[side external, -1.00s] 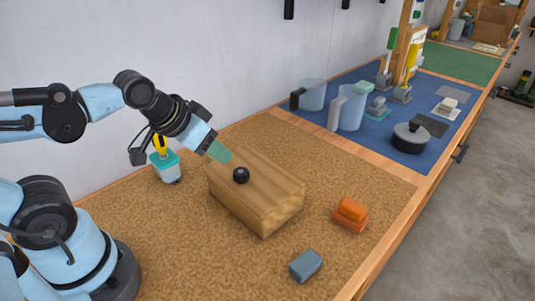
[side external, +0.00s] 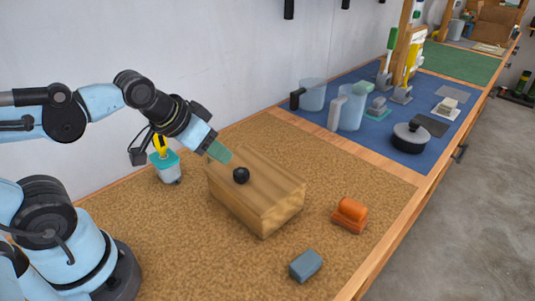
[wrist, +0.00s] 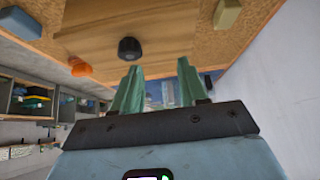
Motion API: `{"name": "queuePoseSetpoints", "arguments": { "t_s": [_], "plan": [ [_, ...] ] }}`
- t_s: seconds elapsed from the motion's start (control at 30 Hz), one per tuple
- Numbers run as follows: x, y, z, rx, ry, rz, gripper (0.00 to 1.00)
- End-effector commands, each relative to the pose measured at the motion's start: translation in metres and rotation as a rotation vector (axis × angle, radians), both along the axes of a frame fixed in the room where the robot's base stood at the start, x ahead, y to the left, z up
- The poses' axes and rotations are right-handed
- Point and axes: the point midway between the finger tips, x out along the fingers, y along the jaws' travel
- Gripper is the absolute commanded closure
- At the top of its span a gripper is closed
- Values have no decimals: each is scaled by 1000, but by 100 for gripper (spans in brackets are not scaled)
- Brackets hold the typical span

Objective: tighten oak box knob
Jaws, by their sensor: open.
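The oak box (side external: 262,193) sits on the brown mat, a plain wooden block shape. Its black knob (side external: 241,175) stands on the top face. My gripper (side external: 219,153) has green fingers and is above the far left edge of the box top, tilted down toward it, a short way from the knob. In the wrist view the gripper (wrist: 158,92) shows two green fingers spread apart with nothing between them. The knob (wrist: 129,48) is beyond the fingertips, a little to the left of them, on the box's wooden face (wrist: 170,15). The fingers do not touch the knob.
An orange object (side external: 350,214) and a blue-grey block (side external: 306,265) lie on the mat (side external: 190,250) in front. A teal and white container (side external: 166,168) with a yellow item stands behind the box. Jugs (side external: 347,108) and a lidded black pot (side external: 410,137) stand on the blue mat.

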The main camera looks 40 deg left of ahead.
Motion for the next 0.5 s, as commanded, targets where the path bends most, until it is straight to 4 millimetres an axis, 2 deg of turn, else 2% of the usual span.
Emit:
{"name": "queuePoseSetpoints", "arguments": {
  "t_s": [0.07, 0.17, 0.27, 0.37, 0.5],
  "plan": [
    [0, 0, 0, 0, 0, 0, 57],
    [0, 0, 0, -5, 4, 7, 45],
    [2, -2, 3, -44, 28, 56, 45],
    [5, -6, 8, -126, 86, 176, 45],
    [12, -13, 17, -265, 202, 430, 45]
  ]
}}
